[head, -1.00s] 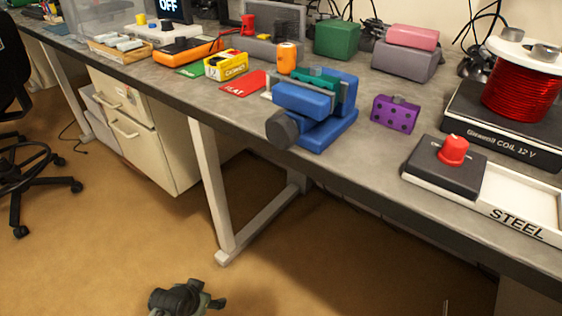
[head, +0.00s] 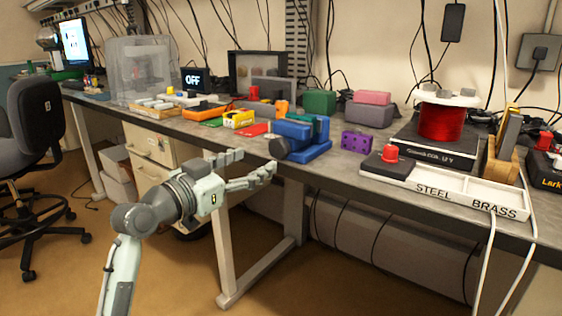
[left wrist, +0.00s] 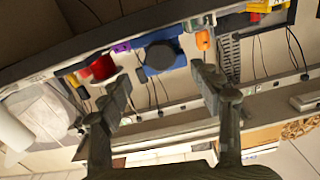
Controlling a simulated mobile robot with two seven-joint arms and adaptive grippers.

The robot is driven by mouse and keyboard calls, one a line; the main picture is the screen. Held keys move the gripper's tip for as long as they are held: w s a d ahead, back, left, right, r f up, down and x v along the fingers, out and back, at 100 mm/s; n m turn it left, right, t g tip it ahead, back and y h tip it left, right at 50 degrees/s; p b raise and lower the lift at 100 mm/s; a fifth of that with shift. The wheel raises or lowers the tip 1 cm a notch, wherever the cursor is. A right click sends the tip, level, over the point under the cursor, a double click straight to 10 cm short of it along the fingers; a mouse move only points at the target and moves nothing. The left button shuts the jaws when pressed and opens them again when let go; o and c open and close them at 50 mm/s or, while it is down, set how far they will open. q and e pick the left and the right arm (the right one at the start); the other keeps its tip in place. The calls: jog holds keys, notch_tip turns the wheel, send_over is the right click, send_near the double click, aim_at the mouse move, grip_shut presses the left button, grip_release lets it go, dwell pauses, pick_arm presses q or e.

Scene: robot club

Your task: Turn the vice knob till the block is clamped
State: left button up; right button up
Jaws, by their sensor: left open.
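The blue vice (head: 312,152) stands at the bench's front edge, with its round dark grey knob (head: 278,148) facing out over the edge. A teal block (head: 308,119) sits in the vice; I cannot tell whether a gap remains beside it. My left gripper (head: 256,164) is open and empty, in front of the bench, just left of the knob in the head view. In the left wrist view the knob (left wrist: 160,55) and blue vice (left wrist: 149,71) show beyond and between the spread fingers (left wrist: 166,88), apart from them. My right gripper is not in view.
A purple block with holes (head: 356,142) is right of the vice. A white tray (head: 459,188) lies farther right, before a red coil (head: 441,123). A yellow box (head: 238,119) and red card (head: 255,130) are to the left. Floor before the bench is open.

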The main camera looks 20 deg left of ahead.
aim_at(276, 150)
pick_arm(q)
jog(key=p+x, duration=0.1)
jog(key=x, duration=0.6)
jog(key=shift+w+d, duration=0.15)
jog(key=shift+w, duration=0.25)
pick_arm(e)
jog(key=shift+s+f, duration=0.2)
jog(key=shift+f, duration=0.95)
pick_arm(q)
jog(key=c, duration=1.2)
jog(key=shift+o, duration=0.2)
